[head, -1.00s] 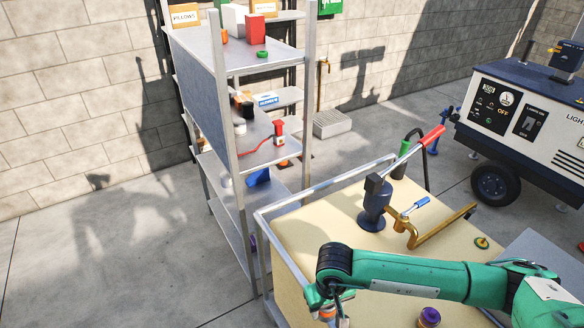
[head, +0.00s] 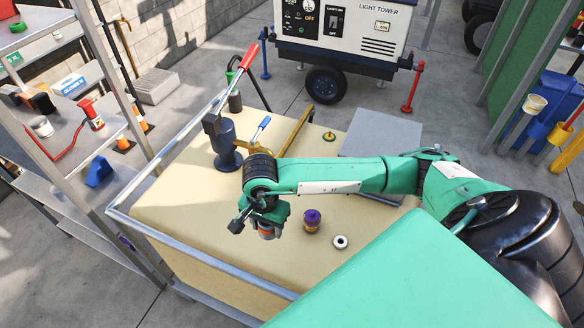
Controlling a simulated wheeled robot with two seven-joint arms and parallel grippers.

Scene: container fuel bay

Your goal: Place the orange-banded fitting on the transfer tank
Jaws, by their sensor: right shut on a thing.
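The transfer tank (head: 178,196) is the cream, flat-topped block with a metal rail around its edge. The fingers and wrist hide most of the fitting. I cannot tell whether it touches the tank top. My left gripper is not in view.
On the tank stand a dark blue hand pump (head: 226,150) with a red-ended lever, a brass pipe (head: 298,127), a purple-topped fitting (head: 312,218), a white ring (head: 340,242) and a green-yellow cap (head: 329,136). Shelves (head: 60,125) stand left. The front-left tank top is clear.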

